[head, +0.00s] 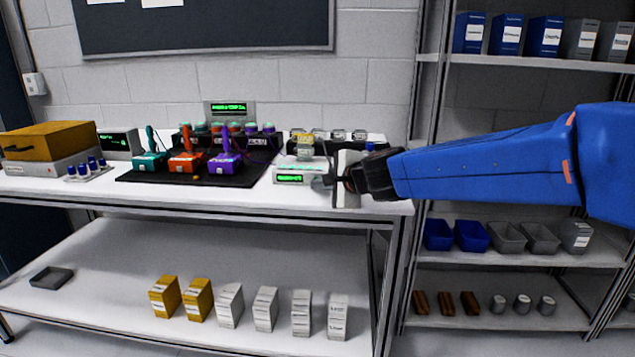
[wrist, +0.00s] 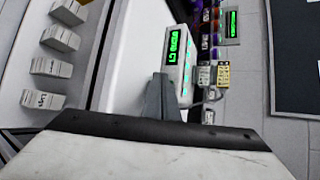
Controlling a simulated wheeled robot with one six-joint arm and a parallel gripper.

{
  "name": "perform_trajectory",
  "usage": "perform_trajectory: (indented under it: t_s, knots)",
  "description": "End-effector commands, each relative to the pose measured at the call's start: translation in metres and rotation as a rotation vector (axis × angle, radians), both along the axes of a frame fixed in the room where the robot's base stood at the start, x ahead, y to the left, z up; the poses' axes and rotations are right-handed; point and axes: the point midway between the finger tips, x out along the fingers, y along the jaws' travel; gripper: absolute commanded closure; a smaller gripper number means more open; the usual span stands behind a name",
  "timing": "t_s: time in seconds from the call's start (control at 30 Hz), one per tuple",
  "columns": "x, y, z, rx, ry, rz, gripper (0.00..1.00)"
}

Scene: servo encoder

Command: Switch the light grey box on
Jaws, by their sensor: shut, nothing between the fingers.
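A light grey box (head: 292,176) with a lit green display stands near the front edge of the upper bench, right of the black mat. It also shows in the wrist view (wrist: 184,80), turned sideways, with its green display facing me. My gripper (head: 324,182) is shut and empty, close to the box's right end in the head view. In the wrist view the grey fingertips (wrist: 160,98) reach toward the box and overlap its near end in the picture. I cannot tell whether they touch it. No switch can be made out clearly.
A black mat (head: 130,178) holds teal, orange and purple devices with upright handles. Small yellow-labelled items (wrist: 203,76) stand beyond the box. Shelving (head: 520,260) stands right of the bench.

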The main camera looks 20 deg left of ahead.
Motion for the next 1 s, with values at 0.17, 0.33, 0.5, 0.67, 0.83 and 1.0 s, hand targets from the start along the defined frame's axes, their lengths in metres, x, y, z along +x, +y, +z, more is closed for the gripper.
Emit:
perform_trajectory:
  t_s: [0.17,0.33,0.5,0.67,0.83,1.0]
  knots:
    - [-0.001,0.000,0.000,0.000,0.000,0.000,1.00]
    - [-0.002,0.000,0.000,0.000,0.000,0.000,1.00]
    - [-0.010,-0.002,0.001,0.001,-0.001,0.001,1.00]
    - [-0.023,-0.005,0.000,0.000,-0.001,0.001,1.00]
    - [-0.036,-0.008,0.001,-0.001,-0.001,0.002,1.00]
    - [-0.049,-0.011,0.001,0.000,-0.001,0.001,1.00]
